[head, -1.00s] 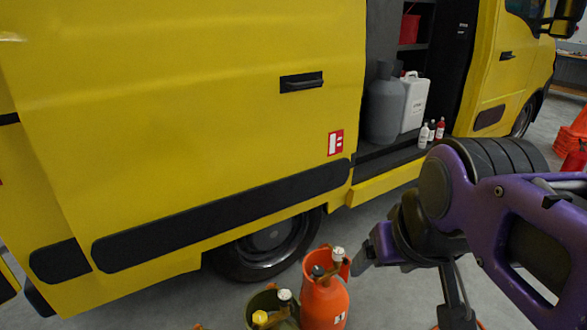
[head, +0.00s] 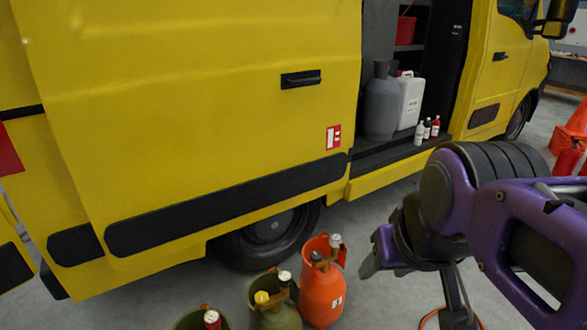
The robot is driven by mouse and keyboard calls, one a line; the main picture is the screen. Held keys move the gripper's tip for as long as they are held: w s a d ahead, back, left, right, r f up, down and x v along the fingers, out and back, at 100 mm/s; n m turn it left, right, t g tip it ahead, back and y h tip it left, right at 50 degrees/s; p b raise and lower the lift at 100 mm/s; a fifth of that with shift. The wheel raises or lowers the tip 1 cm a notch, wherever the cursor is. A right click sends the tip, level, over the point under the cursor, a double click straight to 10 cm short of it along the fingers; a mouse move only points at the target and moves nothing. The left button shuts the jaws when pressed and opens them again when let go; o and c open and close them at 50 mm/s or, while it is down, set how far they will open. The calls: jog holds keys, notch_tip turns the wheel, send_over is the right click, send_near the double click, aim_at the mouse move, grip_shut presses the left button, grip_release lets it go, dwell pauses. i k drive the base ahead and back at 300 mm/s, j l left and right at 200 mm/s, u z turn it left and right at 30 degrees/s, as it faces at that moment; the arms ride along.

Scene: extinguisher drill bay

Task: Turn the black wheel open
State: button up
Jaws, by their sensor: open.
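An orange gas cylinder (head: 322,298) stands on the floor at the bottom centre, with an open collar around its top. A small black wheel (head: 316,256) sits inside the collar at the left. A pale wheel (head: 335,241) is beside it at the right. My gripper (head: 371,263) is just right of the cylinder's top, apart from the black wheel. Its jaws are open and empty; one fingertip shows clearly and the other is mostly hidden.
An olive cylinder (head: 275,318) with a yellow wheel (head: 262,297) and a white wheel (head: 284,276) stands left. The yellow van (head: 220,130) stands behind. An orange hose (head: 432,316) lies at right.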

aim_at(316, 256)
jog(key=k+u, duration=0.15)
jog(key=u, duration=0.2)
jog(key=k+j+u, duration=0.1)
jog(key=u, duration=1.55)
jog(key=l, duration=0.35)
jog(key=k+l+u, duration=0.15)
jog(key=l, duration=1.45)
jog(key=k+l, duration=0.1)
jog(key=l, duration=1.15)
